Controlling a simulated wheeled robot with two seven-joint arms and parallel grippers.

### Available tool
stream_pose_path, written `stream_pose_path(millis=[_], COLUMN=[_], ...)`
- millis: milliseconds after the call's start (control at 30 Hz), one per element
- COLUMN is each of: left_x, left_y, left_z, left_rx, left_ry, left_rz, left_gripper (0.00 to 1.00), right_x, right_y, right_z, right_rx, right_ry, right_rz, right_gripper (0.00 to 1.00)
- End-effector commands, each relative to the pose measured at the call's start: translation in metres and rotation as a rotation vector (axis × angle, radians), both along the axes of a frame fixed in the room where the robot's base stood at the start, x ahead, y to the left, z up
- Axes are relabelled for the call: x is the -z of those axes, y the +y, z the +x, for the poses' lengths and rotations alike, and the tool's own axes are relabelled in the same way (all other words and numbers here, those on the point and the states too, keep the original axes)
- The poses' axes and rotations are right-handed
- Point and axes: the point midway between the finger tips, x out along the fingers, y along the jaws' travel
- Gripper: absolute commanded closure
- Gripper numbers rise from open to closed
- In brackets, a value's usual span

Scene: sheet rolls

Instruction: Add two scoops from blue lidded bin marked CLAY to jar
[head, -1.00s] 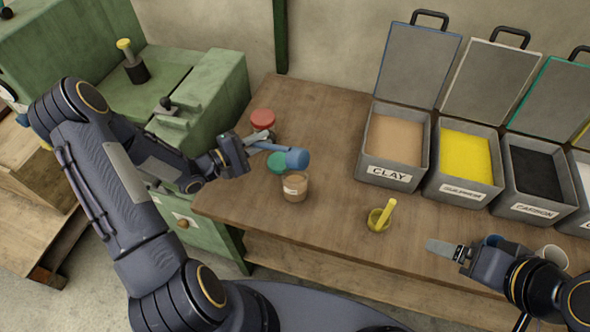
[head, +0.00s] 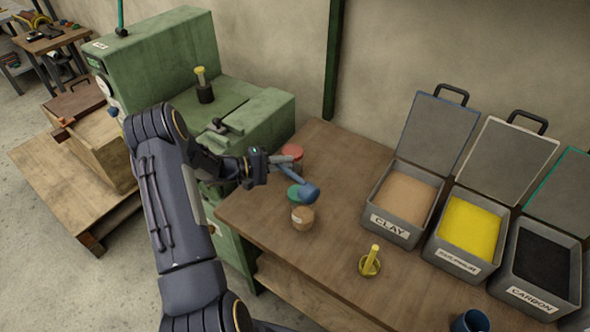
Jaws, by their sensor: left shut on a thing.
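My left gripper (head: 272,166) is shut on the handle of a blue scoop. The scoop's bowl (head: 309,193) hangs just above and behind the jar (head: 302,220), a small clear jar with a white label and tan-brown material in it. The bowl's inside is hidden, so I cannot tell whether it holds anything. The CLAY bin (head: 393,228) is grey with a blue-edged lid (head: 436,132) standing open, and tan powder (head: 405,195) fills much of it.
A green lid (head: 295,193) and a red one (head: 292,152) are behind the jar. A yellow scoop stands in a small holder (head: 369,266). Open yellow-filled (head: 468,228) and CARBON (head: 543,261) bins stand right of CLAY. A blue cup-like thing (head: 472,321) is cut off below.

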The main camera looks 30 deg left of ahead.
Motion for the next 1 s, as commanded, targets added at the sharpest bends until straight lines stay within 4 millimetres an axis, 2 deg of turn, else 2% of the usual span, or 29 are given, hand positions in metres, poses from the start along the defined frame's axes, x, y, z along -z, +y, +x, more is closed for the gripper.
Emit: stream_pose_path(millis=[167, 400, 467, 733, 833, 1000], left_x=[-0.021, -0.059, -0.056, -0.076, -0.093, -0.105], left_y=[-0.006, -0.03, -0.035, -0.057, -0.077, -0.106], left_z=[-0.002, -0.01, -0.011, -0.018, -0.024, -0.033], left_rx=[0.002, 0.003, 0.003, -0.001, 0.004, 0.002], left_ry=[-0.04, -0.14, -0.164, -0.243, -0.289, -0.371], left_rz=[0.12, 0.436, 0.503, 0.749, 0.89, 1.138], left_gripper=[1.0, 1.0, 1.0, 1.0, 1.0, 1.0], right_x=[-0.006, -0.004, 0.016, 0.072, 0.071, 0.098], right_y=[0.0, 0.0, 0.0, 0.0, 0.0, 0.0], right_z=[0.0, 0.0, 0.0, 0.0, 0.0, 0.0], right_rx=[0.0, 0.0, 0.0, 0.0, 0.0, 0.0], right_ry=[0.001, 0.001, 0.0, 0.001, 0.0, 0.0], right_rz=[0.0, 0.0, 0.0, 0.0, 0.0, 0.0], right_gripper=[0.14, 0.14, 0.14, 0.14, 0.14, 0.14])
